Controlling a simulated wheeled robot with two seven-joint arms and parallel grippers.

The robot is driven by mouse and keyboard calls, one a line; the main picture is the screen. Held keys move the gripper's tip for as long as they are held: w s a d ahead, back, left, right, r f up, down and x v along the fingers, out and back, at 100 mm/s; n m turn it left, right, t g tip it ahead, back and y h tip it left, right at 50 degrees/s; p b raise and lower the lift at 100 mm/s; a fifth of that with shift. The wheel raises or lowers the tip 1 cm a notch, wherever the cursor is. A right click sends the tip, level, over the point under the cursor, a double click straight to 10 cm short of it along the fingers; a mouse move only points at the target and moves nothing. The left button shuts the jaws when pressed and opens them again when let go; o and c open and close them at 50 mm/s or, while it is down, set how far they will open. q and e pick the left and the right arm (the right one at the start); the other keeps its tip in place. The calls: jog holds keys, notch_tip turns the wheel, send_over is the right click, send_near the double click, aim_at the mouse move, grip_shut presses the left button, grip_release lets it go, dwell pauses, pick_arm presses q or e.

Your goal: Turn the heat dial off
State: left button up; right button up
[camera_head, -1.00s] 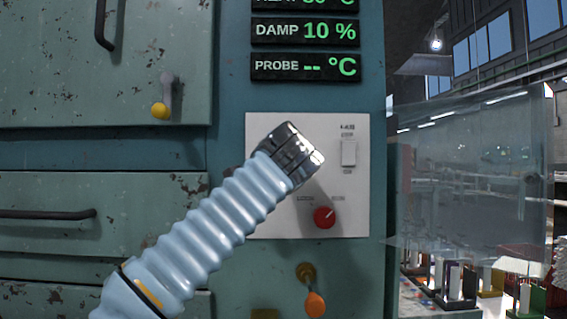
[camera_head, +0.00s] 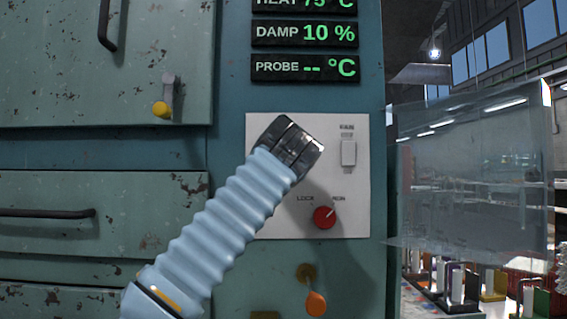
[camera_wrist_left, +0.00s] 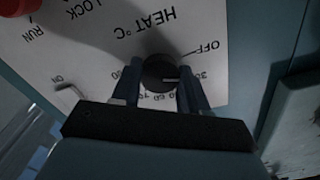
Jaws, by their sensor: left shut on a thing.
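The black heat dial (camera_wrist_left: 160,72) sits on the white control panel (camera_head: 264,215), under the HEAT °C label and inside a printed scale. In the wrist view, which is upside down, my left gripper (camera_wrist_left: 160,84) has one finger on each side of the dial and is shut on it. A pale mark shows on the dial's right part. The OFF line lies to its upper right. I cannot tell exactly which number the mark meets. In the head view my left gripper (camera_head: 293,150) hides the dial. The heat display (camera_head: 304,4), cut by the top edge, reads 75 °C.
A red LOCK/RUN knob (camera_head: 324,217) and a white FAN switch (camera_head: 348,152) are on the same panel. An orange-tipped lever (camera_head: 315,302) hangs below. A transparent pane (camera_head: 475,175) stands to the right. Cabinet doors with dark handles (camera_head: 45,213) are at left.

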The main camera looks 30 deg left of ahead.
pick_arm(q)
jog(key=shift+f+n+b, duration=0.15)
jog(key=shift+n+b, duration=0.3)
jog(key=shift+n, duration=1.85)
pick_arm(e)
jog(key=shift+d+f, duration=0.2)
jog(key=shift+f, duration=0.35)
jog(key=shift+w, duration=0.1)
pick_arm(q)
jog(key=o, duration=1.1)
jog(key=shift+c, duration=0.2)
jog(key=b+v, duration=0.3)
jog(key=v, duration=1.1)
pick_arm(e)
jog(key=f, duration=0.1)
jog(key=d+f, duration=0.1)
jog(key=f, duration=0.1)
jog(key=shift+w+f, duration=0.2)
